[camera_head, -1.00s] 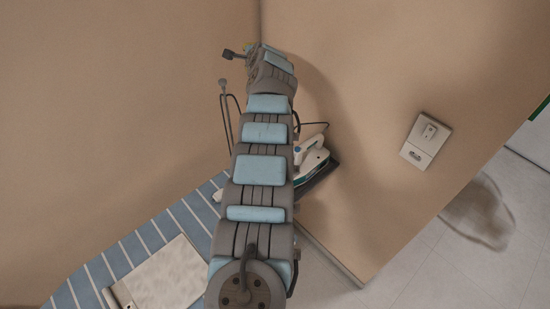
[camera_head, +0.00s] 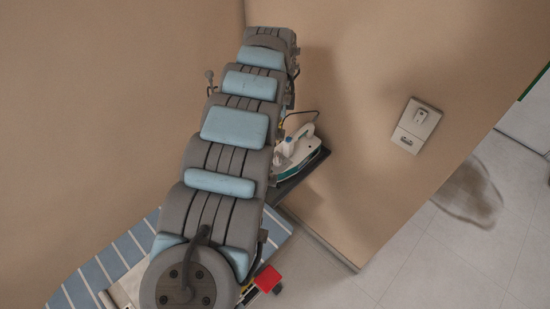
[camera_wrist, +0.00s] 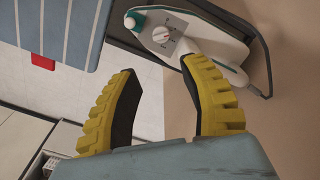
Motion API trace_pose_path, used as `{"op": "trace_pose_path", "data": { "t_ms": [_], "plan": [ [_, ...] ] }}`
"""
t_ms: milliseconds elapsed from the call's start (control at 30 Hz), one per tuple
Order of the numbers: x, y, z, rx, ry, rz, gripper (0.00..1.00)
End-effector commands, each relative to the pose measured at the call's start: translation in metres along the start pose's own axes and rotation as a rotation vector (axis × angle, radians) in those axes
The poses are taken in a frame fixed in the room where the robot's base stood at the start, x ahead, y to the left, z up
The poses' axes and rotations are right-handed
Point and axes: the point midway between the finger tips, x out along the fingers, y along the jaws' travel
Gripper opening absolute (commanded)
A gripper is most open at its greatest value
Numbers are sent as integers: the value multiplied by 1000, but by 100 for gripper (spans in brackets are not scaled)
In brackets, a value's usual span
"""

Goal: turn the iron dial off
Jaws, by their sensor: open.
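The white and teal iron (camera_head: 296,148) rests on a dark stand by the wall, just right of my arm in the head view. In the wrist view the iron (camera_wrist: 200,47) lies at the top, with its dial (camera_wrist: 168,38) facing the camera on a pale square plate. The dial has a small red mark; its exact setting is too small to read. My gripper (camera_wrist: 158,68) is open and empty, its yellow ridged fingers spread. In the picture, the right fingertip is close below the iron's body and the dial lies above the gap. My arm hides the gripper in the head view.
A blue striped ironing board (camera_head: 88,283) lies at lower left, and also in the wrist view (camera_wrist: 60,25). A red block (camera_head: 267,278) shows at its edge. The dark stand (camera_head: 305,172) borders the iron. A wall plate (camera_head: 416,126) is at right, above open floor.

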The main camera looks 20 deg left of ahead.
Motion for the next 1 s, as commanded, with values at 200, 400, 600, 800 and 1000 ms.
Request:
{"op": "trace_pose_path", "data": {
  "t_ms": [200,400,600,800,1000],
  "plan": [
    [35,0,0,-1,0,2,44],
    [62,0,0,-2,1,-1,44],
    [86,-1,-2,0,2,-2,44],
    [108,-1,-1,-1,1,-2,44],
    [132,-1,-1,-1,0,-3,44]
  ]
}}
